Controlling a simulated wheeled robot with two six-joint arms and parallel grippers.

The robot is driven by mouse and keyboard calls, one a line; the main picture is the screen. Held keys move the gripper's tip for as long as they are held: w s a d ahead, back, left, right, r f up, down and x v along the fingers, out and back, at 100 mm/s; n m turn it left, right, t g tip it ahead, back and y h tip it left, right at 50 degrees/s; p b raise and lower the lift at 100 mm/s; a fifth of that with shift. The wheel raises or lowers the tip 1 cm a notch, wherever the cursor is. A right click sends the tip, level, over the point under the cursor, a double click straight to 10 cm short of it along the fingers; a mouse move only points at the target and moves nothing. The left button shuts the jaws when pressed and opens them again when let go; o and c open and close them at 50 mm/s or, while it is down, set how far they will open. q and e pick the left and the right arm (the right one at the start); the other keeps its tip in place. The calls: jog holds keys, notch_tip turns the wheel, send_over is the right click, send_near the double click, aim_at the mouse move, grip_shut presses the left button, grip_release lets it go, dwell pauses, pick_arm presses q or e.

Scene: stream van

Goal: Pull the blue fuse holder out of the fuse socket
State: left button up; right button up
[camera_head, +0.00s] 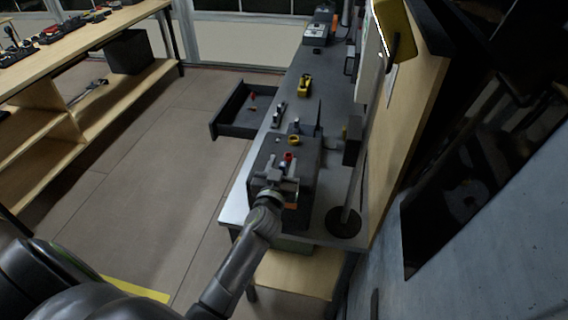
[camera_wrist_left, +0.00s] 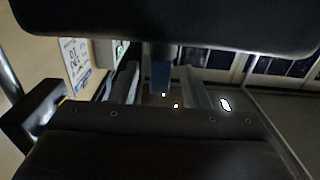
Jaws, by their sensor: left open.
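My left gripper (camera_head: 281,183) is over the near part of a dark box (camera_head: 308,165) on the grey bench. In the left wrist view the jaws of my left gripper (camera_wrist_left: 159,92) are open, one finger on each side of a small dark blue block (camera_wrist_left: 160,79). The block looks like the blue fuse holder. It lies between the fingers, and I cannot tell whether they touch it. In the head view I cannot make out the fuse holder, and the fuse socket cannot be told apart. My right gripper is not in view.
A red knob (camera_head: 288,156) and a yellow ring (camera_head: 295,139) are just beyond my gripper. A lamp-like stand base (camera_head: 343,222) is right of the box. An open drawer (camera_head: 232,112) juts out left of the bench.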

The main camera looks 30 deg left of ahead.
pick_arm(q)
jog(key=shift+w, duration=0.25)
jog(key=shift+s+r, duration=0.15)
jog(key=shift+s, duration=0.05)
grip_shut()
